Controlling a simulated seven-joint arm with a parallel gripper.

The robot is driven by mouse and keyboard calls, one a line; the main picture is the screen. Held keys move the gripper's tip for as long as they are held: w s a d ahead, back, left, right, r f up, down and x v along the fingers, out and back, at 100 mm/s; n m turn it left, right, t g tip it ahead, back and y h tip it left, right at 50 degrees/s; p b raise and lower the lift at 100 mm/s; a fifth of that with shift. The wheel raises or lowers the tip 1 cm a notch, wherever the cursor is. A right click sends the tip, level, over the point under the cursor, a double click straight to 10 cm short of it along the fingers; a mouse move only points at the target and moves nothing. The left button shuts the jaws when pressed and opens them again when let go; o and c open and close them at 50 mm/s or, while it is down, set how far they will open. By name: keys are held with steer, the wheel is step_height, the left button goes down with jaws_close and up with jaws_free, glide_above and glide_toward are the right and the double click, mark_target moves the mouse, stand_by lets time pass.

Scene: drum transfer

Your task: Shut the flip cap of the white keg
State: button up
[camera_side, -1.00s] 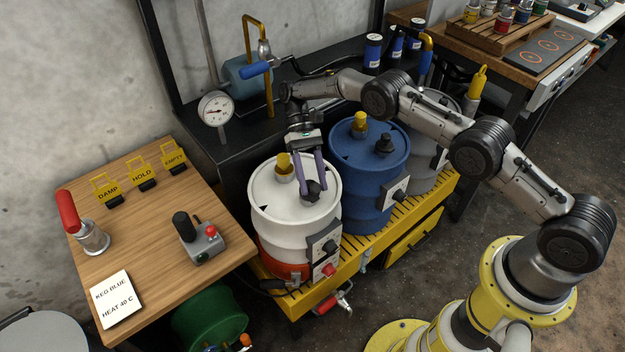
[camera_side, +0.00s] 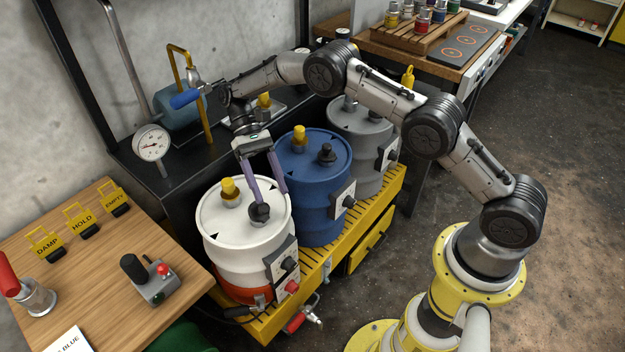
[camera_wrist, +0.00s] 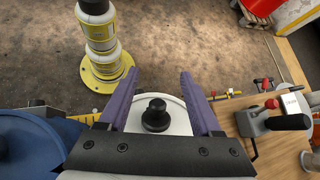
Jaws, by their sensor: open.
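The white keg (camera_side: 246,250) stands at the near end of the row, with an orange band at its bottom. On its lid are a yellow cap (camera_side: 228,186) over a metal neck and a black knob (camera_side: 259,211). I cannot tell how far the yellow cap is tilted. My gripper (camera_side: 271,197) is open and empty over the lid's back right part, its purple fingers near the black knob. In the wrist view, the knob (camera_wrist: 156,115) shows between the open fingers (camera_wrist: 160,73); the yellow cap is not visible there.
The blue keg (camera_side: 313,170) stands close behind right, then a grey keg (camera_side: 362,125). The kegs stand on a yellow slatted stand (camera_side: 335,243). A pressure gauge (camera_side: 151,143) and yellow pipe (camera_side: 204,100) rise behind. A wooden table (camera_side: 105,262) with a joystick box is at left.

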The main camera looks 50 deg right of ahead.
steer(key=s+d+r, duration=0.2)
steer(key=s+r, duration=0.4)
steer(key=s, duration=0.4)
steer(key=shift+s+d+r, duration=0.15)
steer(key=shift+s+d, duration=0.15)
steer(key=shift+d, duration=0.05)
steer(key=n+t+h, duration=0.5)
steer(key=t+h, duration=0.1)
steer(key=t, duration=0.4)
glide_toward(263, 206)
steer(key=f, duration=0.3)
steer(key=d+f, duration=0.1)
steer(key=f, duration=0.6)
steer(key=shift+w+d+f, duration=0.1)
steer(key=shift+d, duration=0.25)
jaws_close()
